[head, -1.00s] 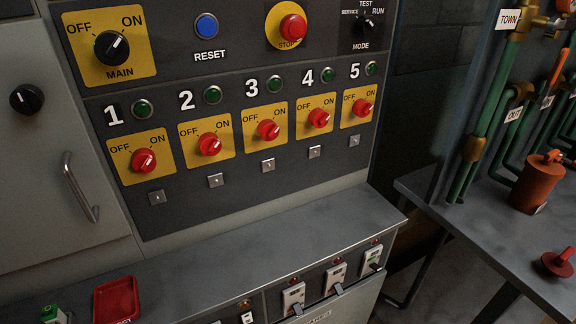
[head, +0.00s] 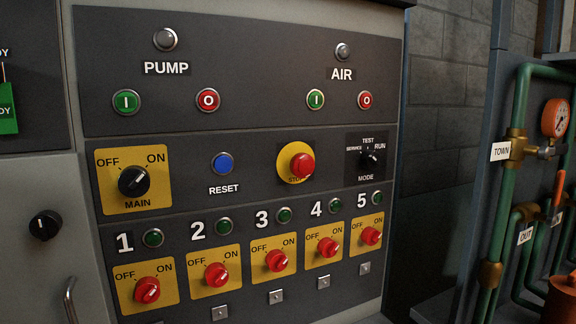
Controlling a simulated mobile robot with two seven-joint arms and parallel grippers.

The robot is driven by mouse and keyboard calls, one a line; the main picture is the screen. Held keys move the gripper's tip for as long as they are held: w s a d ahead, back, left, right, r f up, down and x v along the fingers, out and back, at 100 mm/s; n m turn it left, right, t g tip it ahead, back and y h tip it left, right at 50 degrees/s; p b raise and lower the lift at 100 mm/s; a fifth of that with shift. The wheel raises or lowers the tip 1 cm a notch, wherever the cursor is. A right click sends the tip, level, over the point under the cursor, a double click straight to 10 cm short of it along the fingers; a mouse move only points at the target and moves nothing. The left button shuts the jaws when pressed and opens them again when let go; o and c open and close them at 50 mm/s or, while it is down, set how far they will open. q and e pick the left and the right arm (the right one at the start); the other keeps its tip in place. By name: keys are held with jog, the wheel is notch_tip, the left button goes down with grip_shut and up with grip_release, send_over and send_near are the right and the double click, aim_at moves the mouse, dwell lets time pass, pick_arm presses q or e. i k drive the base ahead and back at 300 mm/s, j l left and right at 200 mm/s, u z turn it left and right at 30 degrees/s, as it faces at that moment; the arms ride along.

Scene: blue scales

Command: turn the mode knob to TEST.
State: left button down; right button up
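The mode knob (head: 370,160) is a small black knob on a dark square plate (head: 365,173) at the right side of the control panel. SERVICE is printed at its left, TEST above it and RUN at its upper right, with MODE below. Its light pointer mark seems to point up and right towards RUN, but it is small. Neither of my grippers shows in the head view, and nothing covers the knob.
A red stop button (head: 302,165) and blue reset button (head: 222,164) sit left of the knob. The black main knob (head: 133,181) is further left. Numbered red knobs line up below. Green pipes (head: 503,215) with a gauge (head: 555,117) stand at the right.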

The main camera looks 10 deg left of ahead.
aim_at(370, 160)
jog(key=l+z, duration=0.15)
jog(key=l, duration=0.35)
jog(key=i+l+z, duration=0.2)
jog(key=l, duration=0.25)
jog(key=i+l+z, duration=0.15)
jog(key=l, duration=0.35)
jog(key=k, duration=0.05)
